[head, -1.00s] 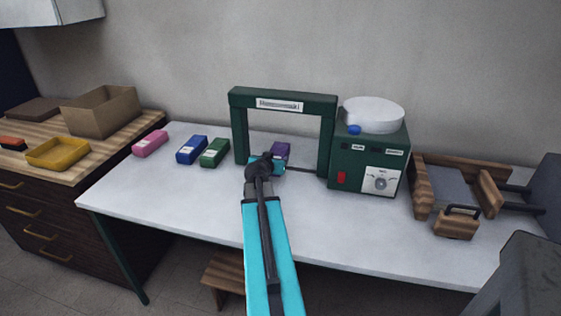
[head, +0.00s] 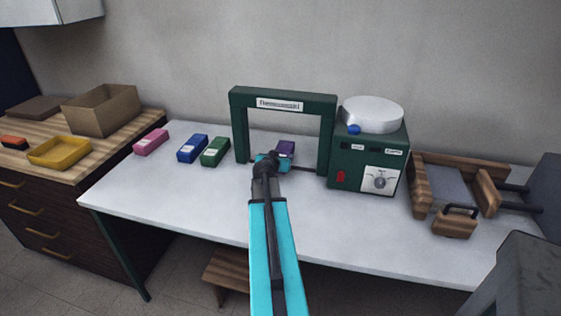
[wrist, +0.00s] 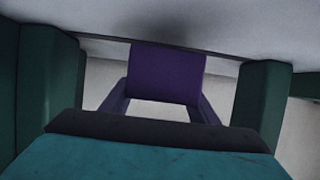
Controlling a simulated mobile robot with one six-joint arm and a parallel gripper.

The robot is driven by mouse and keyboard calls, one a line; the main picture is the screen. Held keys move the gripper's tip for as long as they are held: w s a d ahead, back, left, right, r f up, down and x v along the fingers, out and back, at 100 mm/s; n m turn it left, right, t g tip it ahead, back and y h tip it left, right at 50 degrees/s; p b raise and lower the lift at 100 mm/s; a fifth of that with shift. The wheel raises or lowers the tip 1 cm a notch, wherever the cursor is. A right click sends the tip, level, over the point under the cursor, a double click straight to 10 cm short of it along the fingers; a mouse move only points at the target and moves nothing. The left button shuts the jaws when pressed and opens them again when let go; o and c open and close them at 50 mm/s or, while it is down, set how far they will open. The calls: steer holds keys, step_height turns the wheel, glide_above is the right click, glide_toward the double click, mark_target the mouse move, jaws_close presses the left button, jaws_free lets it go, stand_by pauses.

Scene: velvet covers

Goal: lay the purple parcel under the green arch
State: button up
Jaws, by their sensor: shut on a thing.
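The purple parcel (head: 287,147) is in my gripper (head: 281,157), which is shut on it. In the head view the parcel shows within the opening of the green arch (head: 283,100), nearer its right post. In the wrist view the parcel (wrist: 167,72) sits between the two fingers, with dark green posts (wrist: 262,95) to the left and right, apart from it. My gripper hides the parcel's near part in the head view. I cannot tell whether the parcel touches the table.
A green machine (head: 368,160) with a white round top stands against the arch's right side. Green (head: 215,152), blue (head: 192,149) and pink (head: 150,142) parcels lie left of the arch. A wooden frame (head: 455,185) is at the right. The table's front (head: 190,205) is clear.

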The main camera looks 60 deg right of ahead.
steer(key=shift+f, duration=1.05)
steer(key=shift+f, duration=0.15)
steer(key=o, duration=1.3)
steer(key=shift+r, duration=0.2)
steer(key=shift+b+v, duration=0.3)
steer(key=shift+v, duration=1.45)
steer(key=shift+b+v, duration=0.6)
steer(key=shift+v, duration=2.2)
steer(key=shift+a+r+p, duration=0.15)
steer(key=shift+p, duration=0.95)
steer(key=p+v, duration=0.2)
steer(key=p, duration=0.5)
steer(key=shift+p, duration=0.35)
steer(key=shift+a+p, duration=0.3)
steer(key=shift+p, duration=0.3)
